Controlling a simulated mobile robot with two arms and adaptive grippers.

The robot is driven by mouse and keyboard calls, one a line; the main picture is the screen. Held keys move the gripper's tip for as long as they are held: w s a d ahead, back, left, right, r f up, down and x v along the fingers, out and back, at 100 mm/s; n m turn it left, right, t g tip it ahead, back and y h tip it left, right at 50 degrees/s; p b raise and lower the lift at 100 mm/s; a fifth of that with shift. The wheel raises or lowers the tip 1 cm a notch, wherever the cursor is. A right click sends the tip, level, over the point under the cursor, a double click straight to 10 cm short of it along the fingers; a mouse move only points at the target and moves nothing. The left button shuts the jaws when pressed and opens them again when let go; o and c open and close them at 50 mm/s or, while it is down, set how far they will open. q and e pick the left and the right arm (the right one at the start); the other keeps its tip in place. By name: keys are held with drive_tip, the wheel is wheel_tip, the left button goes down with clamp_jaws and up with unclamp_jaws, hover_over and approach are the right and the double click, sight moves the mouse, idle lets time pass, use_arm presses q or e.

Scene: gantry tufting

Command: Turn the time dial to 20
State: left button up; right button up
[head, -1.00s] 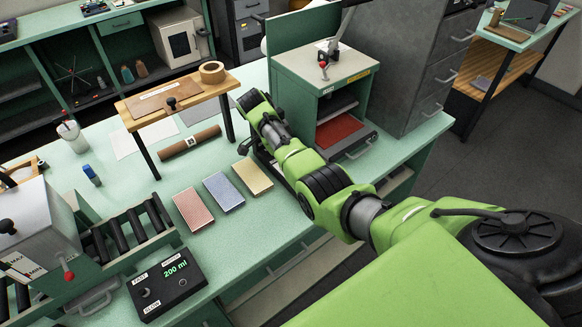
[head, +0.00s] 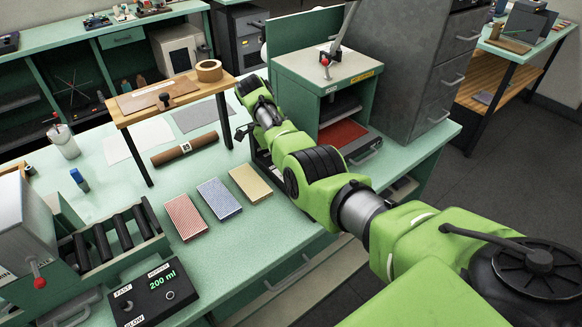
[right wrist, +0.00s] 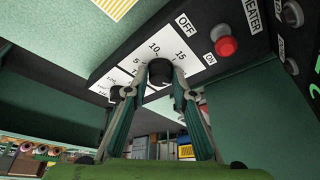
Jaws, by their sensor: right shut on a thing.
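The time dial (right wrist: 160,71) is a dark round knob on a white scale plate in the right wrist view. The marks 5, 10 and 15 show around it; no 20 can be read, and I cannot make out a pointer. My right gripper (right wrist: 157,88) is shut on the dial, one finger on each side. In the head view my green right arm reaches to the left side of the green press (head: 335,64), where the dial and fingertips are hidden. My left gripper is not in view.
On the bench are a wooden stand (head: 180,98), a brown roll (head: 185,148), several coloured pads, a roller track and a black "200 ml" box (head: 154,292).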

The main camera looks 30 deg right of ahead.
drive_tip(key=shift+d, duration=0.1)
drive_tip(key=o, duration=1.1)
drive_tip(key=shift+r, duration=0.1)
drive_tip(key=shift+w+r, duration=0.1)
drive_tip(key=shift+r, duration=0.2)
drive_tip(key=v, duration=0.7)
drive_tip(key=shift+f, duration=0.15)
